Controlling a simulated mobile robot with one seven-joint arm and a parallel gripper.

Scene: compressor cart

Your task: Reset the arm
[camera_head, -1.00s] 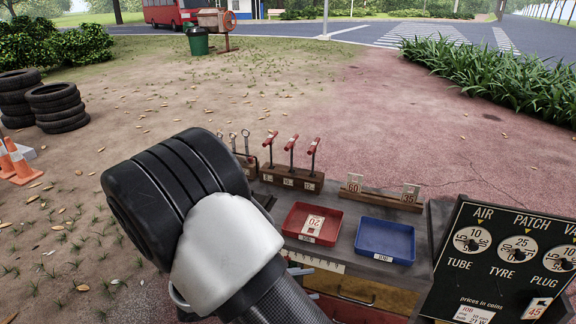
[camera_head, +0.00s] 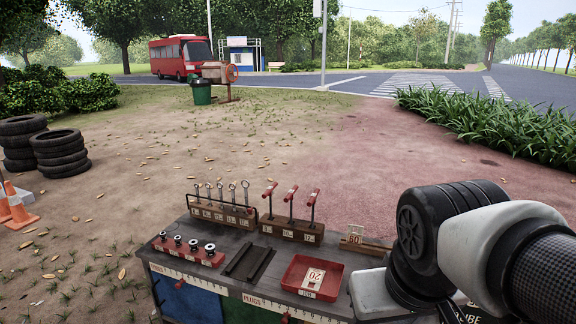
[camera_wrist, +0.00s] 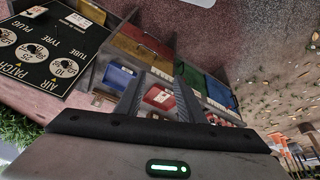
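My arm shows at the right of the head view, bent over the right end of the cart top (camera_head: 225,240). The pale hand of my gripper hangs by the arm there, and its fingertips are not clear in that view. In the wrist view my gripper (camera_wrist: 160,82) shows two dark fingers standing apart. I see nothing held between them. The red tray (camera_head: 290,276) with a card marked 20 (camera_head: 313,278) lies beyond the fingers, and it also shows between them in the wrist view (camera_wrist: 148,103).
A wrench rack (camera_head: 222,214), a rack of red-handled tools (camera_head: 291,228) and a plug block (camera_head: 188,249) stand on the cart. A blue tray (camera_wrist: 118,76) and the price board (camera_wrist: 45,50) show in the wrist view. Tyres (camera_head: 60,152) and cones (camera_head: 16,208) stand left.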

